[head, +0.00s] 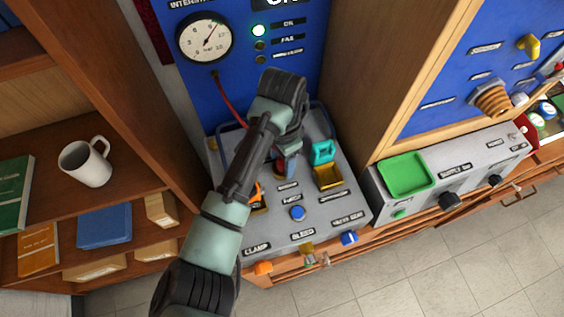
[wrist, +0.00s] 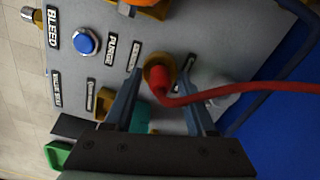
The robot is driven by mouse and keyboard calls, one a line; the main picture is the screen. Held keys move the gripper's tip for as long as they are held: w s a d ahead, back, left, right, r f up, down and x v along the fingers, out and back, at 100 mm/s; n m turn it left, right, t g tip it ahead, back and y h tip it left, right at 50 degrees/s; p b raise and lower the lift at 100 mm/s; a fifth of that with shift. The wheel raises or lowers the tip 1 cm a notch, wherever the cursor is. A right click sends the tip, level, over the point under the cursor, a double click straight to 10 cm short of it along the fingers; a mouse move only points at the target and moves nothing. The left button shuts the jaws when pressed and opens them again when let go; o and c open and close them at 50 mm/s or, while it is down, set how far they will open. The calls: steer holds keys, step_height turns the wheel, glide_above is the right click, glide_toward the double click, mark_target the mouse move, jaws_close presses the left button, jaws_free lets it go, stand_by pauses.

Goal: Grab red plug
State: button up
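The red plug (wrist: 160,82) sits in a round brass-coloured socket (wrist: 151,64) on the grey panel in the wrist view, with a red cable (wrist: 225,90) running from it to the right. My gripper (wrist: 162,75) is open, with one finger on each side of the plug. I see a gap beside the plug, and the fingers do not look closed on it. In the head view my gripper (head: 287,168) is low over the grey test bench (head: 325,215). My arm hides the plug there, and the red cable (head: 232,103) shows behind it.
A blue button (wrist: 87,41) and labels are on the panel. A teal part (head: 323,151) stands right of my gripper, above a yellow holder (head: 328,178). A pressure gauge (head: 205,40) is on the blue back panel. A white mug (head: 86,162) stands on the left shelf.

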jaws_close()
steer(key=shift+r, duration=0.1)
